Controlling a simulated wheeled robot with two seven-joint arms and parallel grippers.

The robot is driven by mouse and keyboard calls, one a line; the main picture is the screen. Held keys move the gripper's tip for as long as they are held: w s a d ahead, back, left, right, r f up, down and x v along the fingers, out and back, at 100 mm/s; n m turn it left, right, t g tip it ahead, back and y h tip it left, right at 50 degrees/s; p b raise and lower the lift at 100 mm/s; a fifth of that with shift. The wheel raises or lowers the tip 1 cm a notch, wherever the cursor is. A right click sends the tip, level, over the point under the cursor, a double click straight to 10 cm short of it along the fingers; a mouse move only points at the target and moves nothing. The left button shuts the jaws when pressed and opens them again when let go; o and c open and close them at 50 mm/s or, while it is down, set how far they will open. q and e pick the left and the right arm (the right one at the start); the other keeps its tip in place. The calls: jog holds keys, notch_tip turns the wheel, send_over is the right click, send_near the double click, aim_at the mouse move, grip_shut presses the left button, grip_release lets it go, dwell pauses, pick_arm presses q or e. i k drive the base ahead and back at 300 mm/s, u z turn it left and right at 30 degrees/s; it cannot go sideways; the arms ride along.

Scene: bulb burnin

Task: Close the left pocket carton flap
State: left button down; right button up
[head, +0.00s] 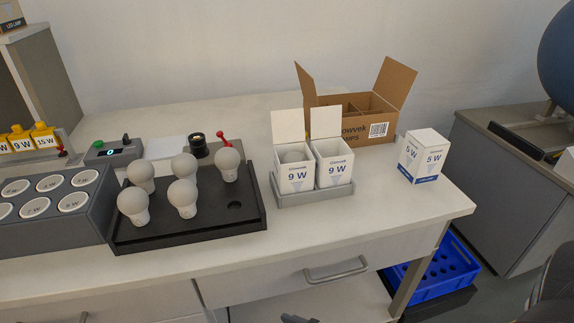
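Two white 9 W cartons stand upright side by side in a grey two-pocket holder (330,194). The left pocket carton (296,180) is open at the top, and its flap (288,125) stands up at the back. A pale rounded shape shows inside it, partly hidden by the front wall. The right pocket carton (335,173) is also open, with its flap (324,122) raised.
A black board (190,237) with several white bulbs lies left of the cartons. An open brown box (369,126) stands close behind. A closed 5 W carton (422,156) stands to the right. The table front is clear.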

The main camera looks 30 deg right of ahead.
aim_at(288, 126)
jog(key=u, duration=1.75)
jog(key=k, duration=1.05)
jog(key=z, duration=1.35)
jog(key=i, duration=0.5)
jog(key=u, duration=0.05)
